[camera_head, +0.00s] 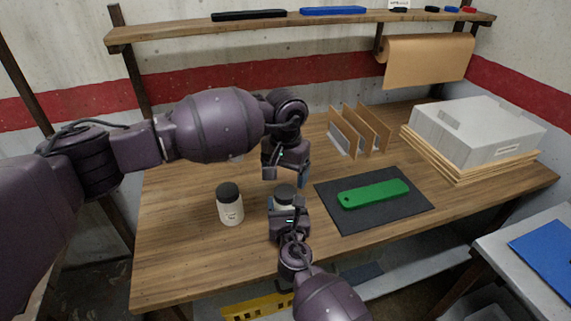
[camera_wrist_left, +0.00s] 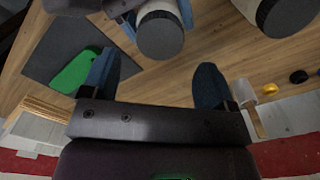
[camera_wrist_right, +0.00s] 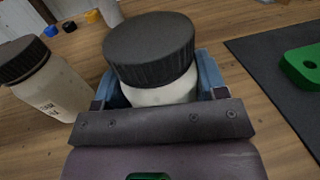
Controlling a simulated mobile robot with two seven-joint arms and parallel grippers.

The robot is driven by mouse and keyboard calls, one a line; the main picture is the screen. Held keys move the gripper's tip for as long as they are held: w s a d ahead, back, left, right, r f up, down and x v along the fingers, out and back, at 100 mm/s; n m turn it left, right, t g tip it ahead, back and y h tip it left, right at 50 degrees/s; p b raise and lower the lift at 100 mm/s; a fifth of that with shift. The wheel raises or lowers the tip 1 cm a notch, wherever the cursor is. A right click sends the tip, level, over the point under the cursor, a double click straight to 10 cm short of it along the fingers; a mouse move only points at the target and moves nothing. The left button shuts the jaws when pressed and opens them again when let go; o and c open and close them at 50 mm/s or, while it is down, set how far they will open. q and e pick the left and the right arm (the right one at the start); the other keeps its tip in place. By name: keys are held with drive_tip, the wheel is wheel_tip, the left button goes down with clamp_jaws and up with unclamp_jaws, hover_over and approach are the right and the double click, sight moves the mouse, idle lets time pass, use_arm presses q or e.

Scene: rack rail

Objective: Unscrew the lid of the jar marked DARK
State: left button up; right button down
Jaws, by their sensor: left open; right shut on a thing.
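Two white jars with black ribbed lids are in view. One jar (camera_wrist_right: 160,94) stands upright between the blue fingers of my right gripper (camera_head: 288,211), which is shut on its body. Its lid (camera_head: 285,190) is on, and it shows from above in the left wrist view (camera_wrist_left: 160,36). My left gripper (camera_head: 286,178) is open and empty, just above and behind this lid, apart from it. The other jar (camera_head: 230,208) stands free to the left with its lid on. The held jar's label is hidden, so I cannot tell which is DARK.
A dark mat (camera_head: 407,215) with a green part (camera_head: 373,194) lies right of the held jar. Upright wooden dividers (camera_head: 345,132) and a stacked grey box (camera_head: 480,130) stand farther back.

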sight(285, 191)
use_arm(q)
drive_tip(key=shift+f, duration=2.55)
